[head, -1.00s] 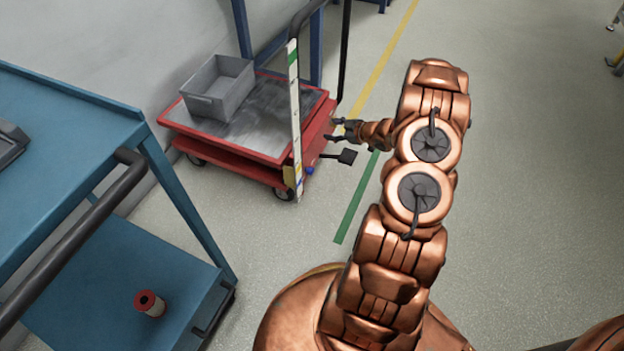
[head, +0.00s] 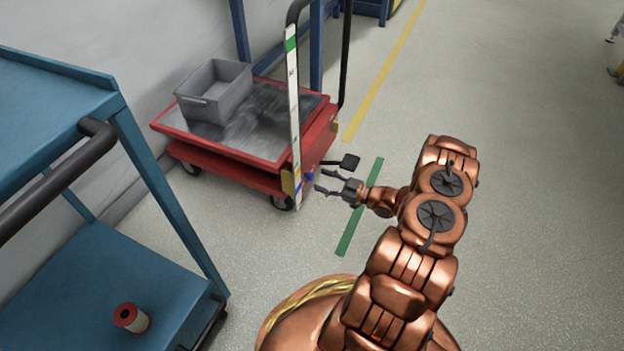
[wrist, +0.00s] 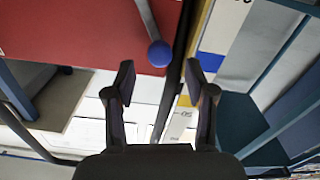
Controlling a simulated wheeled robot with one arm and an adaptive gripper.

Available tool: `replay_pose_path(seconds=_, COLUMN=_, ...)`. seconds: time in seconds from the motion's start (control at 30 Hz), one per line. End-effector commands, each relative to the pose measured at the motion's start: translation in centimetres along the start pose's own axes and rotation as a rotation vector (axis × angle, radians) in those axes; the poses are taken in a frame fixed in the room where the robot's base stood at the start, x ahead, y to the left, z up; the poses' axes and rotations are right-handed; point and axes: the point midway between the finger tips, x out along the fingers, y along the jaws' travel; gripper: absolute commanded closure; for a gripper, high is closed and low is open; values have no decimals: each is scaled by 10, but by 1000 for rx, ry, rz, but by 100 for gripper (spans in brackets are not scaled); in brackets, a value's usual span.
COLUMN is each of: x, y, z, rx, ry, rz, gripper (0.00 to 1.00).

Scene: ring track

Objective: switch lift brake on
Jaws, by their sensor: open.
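The red lift cart (head: 240,165) stands ahead to the left, with a grey worn top. A small blue knob (head: 309,176) shows low at its near right end, beside the white scale strip (head: 294,110). In the wrist view, the blue knob (wrist: 160,54) sits at the end of a grey lever (wrist: 147,18) against the red panel. My gripper (head: 320,180) is open and empty, its fingers pointing at the knob. In the wrist view, my gripper's fingertips (wrist: 159,70) lie either side of the knob's line; I cannot tell whether they touch it.
A black pedal (head: 348,161) sticks out just behind my gripper. A grey bin (head: 214,92) sits on the cart. A blue trolley (head: 60,110) with a red-ended spool (head: 131,318) stands at the left.

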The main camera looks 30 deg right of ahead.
Motion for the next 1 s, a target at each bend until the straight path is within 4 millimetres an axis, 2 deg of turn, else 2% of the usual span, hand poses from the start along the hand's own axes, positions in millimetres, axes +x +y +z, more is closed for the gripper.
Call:
replay_pose_path(seconds=0.1, x=18, y=-1, z=3, rx=0, ry=0, rz=-2, gripper=45)
replay_pose_path(seconds=0.3, x=39, y=-1, z=2, rx=1, ry=-1, rz=-2, gripper=45)
replay_pose_path(seconds=0.73, x=46, y=0, z=1, rx=1, ry=-2, rz=1, gripper=45)
replay_pose_path(seconds=1.0, x=46, y=0, z=1, rx=1, ry=-2, rz=1, gripper=73)
